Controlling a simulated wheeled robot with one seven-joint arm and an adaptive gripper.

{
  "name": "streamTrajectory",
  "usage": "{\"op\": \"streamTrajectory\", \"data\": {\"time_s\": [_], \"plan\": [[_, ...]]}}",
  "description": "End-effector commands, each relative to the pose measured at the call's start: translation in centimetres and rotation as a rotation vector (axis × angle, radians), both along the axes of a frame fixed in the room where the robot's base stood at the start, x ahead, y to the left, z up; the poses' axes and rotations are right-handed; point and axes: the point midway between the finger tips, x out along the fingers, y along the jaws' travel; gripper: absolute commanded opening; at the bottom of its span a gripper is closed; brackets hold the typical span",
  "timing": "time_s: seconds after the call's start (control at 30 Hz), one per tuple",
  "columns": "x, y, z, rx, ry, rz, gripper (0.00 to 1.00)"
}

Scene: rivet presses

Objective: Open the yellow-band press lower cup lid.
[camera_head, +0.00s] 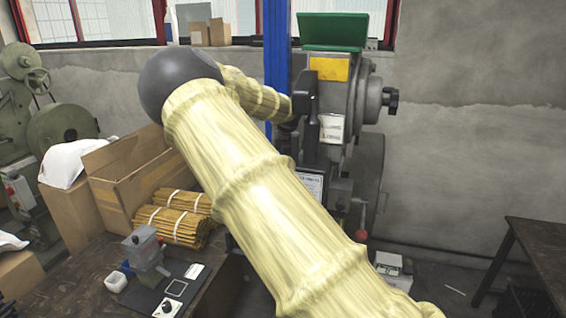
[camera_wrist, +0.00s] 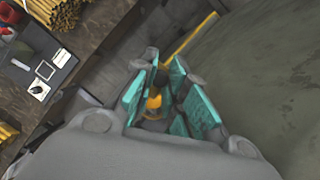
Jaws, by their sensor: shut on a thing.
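The yellow-band press (camera_head: 352,105) is a grey machine in the head view with a yellow panel (camera_head: 328,68) near its top. My arm crosses in front of it and hides its lower front. I cannot make out the lower cup or its lid in the head view, and my gripper is hidden there. In the wrist view my gripper (camera_wrist: 166,92) has its teal-padded fingers around a small yellow-orange piece (camera_wrist: 153,103) and is shut on it. Whether that piece belongs to the lid, I cannot tell.
A green box-like part (camera_head: 333,31) tops the press. Red-tipped lever (camera_head: 361,235) is low on it. Lower left, a bench (camera_head: 75,285) holds a small grey device (camera_head: 146,256), bundled sticks (camera_head: 178,225) and a cardboard box (camera_head: 140,180). A dark table (camera_head: 543,245) stands right.

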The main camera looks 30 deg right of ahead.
Motion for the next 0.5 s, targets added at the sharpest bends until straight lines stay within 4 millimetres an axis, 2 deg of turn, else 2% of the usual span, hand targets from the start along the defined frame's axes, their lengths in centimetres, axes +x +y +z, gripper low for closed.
{"op": "streamTrajectory", "data": {"time_s": [0.3, 0.33, 0.4, 0.47, 0.5], "plan": [[-0.03, -0.2, 0.16, -0.004, -0.002, -0.001, 0.0], [-0.02, -0.21, 0.17, -0.004, -0.002, -0.001, 0.16], [-0.02, -0.18, 0.16, -0.002, -0.001, -0.001, 0.29], [0.01, -0.11, 0.14, -0.002, -0.001, -0.001, 0.38], [0.04, -0.07, 0.12, -0.002, -0.001, 0.001, 0.38]]}}
